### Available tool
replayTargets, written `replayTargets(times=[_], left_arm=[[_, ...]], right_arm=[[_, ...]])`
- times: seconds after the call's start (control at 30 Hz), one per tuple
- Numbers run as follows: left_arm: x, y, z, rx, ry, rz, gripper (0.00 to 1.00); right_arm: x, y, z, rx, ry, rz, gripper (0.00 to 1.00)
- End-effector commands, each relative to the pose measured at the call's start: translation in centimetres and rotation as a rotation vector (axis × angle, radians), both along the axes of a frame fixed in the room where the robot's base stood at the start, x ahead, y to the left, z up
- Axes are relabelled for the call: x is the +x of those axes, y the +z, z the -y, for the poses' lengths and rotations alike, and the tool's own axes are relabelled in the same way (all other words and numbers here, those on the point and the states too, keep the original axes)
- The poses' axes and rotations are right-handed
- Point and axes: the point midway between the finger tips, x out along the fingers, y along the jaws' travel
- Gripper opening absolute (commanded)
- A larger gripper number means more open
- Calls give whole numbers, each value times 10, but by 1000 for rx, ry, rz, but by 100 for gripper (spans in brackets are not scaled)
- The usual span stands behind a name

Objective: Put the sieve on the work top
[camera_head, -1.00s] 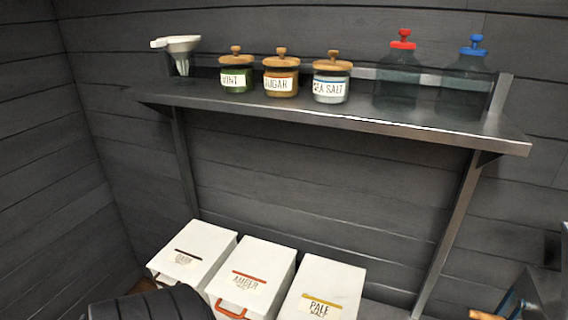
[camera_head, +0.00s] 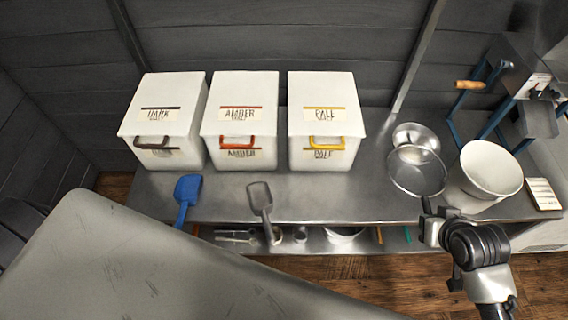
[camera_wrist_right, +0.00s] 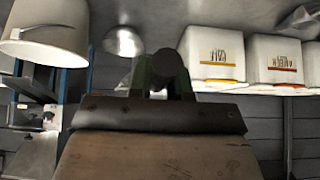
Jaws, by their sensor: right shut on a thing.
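The sieve (camera_head: 417,172), a round mesh in a metal rim, is over the right part of the steel work top (camera_head: 330,200), in front of a metal bowl. I cannot tell whether it touches the work top. My right gripper (camera_head: 428,213) is at the front edge, shut on the sieve's handle. In the right wrist view the handle's dark round end (camera_wrist_right: 167,63) shows between the fingers (camera_wrist_right: 163,80). My left gripper is not in view.
Dark, amber and pale malt bins (camera_head: 324,120) stand at the back. The metal bowl (camera_head: 413,134), a white pot (camera_head: 490,168) and a blue-framed mill (camera_head: 510,90) are near the sieve. Blue (camera_head: 187,195) and grey (camera_head: 260,198) scoops lie left. A grey surface (camera_head: 150,260) fills the lower left.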

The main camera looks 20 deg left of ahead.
Motion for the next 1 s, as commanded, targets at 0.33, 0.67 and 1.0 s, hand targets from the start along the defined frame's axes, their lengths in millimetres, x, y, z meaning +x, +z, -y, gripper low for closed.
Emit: replayTargets(times=[0.33, 0.67, 1.0], left_arm=[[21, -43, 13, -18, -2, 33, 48], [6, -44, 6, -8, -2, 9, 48], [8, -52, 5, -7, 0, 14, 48]], right_arm=[[8, -86, 30, 16, 28, -5, 0], [10, -96, 17, 22, 29, -6, 0], [27, -140, -56, 22, 29, -6, 0]])
